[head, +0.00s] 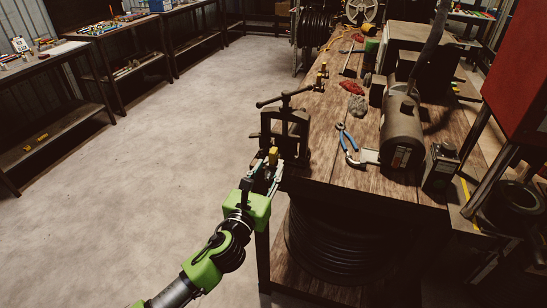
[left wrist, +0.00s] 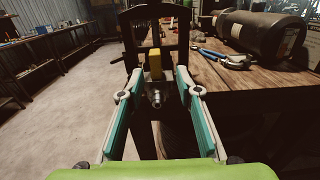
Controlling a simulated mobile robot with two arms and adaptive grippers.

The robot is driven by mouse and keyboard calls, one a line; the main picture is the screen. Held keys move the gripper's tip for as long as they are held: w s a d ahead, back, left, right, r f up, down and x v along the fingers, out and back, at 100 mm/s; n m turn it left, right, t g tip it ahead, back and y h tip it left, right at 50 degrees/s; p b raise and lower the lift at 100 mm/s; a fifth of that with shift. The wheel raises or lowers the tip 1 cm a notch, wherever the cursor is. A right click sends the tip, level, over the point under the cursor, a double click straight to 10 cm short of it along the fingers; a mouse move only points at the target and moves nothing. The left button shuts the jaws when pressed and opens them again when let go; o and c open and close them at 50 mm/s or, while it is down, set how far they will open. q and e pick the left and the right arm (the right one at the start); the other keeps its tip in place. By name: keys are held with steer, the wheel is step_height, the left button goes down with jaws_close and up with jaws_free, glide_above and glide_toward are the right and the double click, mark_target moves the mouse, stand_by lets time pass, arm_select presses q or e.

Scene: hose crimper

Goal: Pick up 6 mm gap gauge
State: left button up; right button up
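A small upright yellow block (head: 273,156) shows at the dark vise (head: 285,130) on the near left corner of the workbench. No size mark is readable, so I cannot tell whether it is the 6 mm gap gauge. My left gripper (head: 262,178) is just in front of the vise. In the left wrist view its two teal-padded fingers (left wrist: 155,90) are spread apart. The yellow block (left wrist: 155,64) appears between and beyond them, above a round metal fitting (left wrist: 157,98). I see no contact with the fingers. My right gripper is out of view.
The wooden workbench (head: 325,172) holds blue-handled pliers (head: 347,138), a red rag (head: 351,87) and a dark cylindrical machine (head: 402,130). Coiled black hose (head: 335,245) lies underneath. Open concrete floor (head: 170,150) is to the left.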

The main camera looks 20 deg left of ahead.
mark_target(271, 158)
arm_select(q)
steer(key=w, duration=0.1)
steer(key=w+p, duration=0.1)
steer(key=w, duration=0.3)
steer(key=shift+w+a+r, duration=0.25)
steer(key=shift+r, duration=0.05)
steer(key=shift+w+f, duration=0.1)
steer(key=shift+w, duration=0.4)
steer(key=shift+s, duration=0.1)
jaws_close()
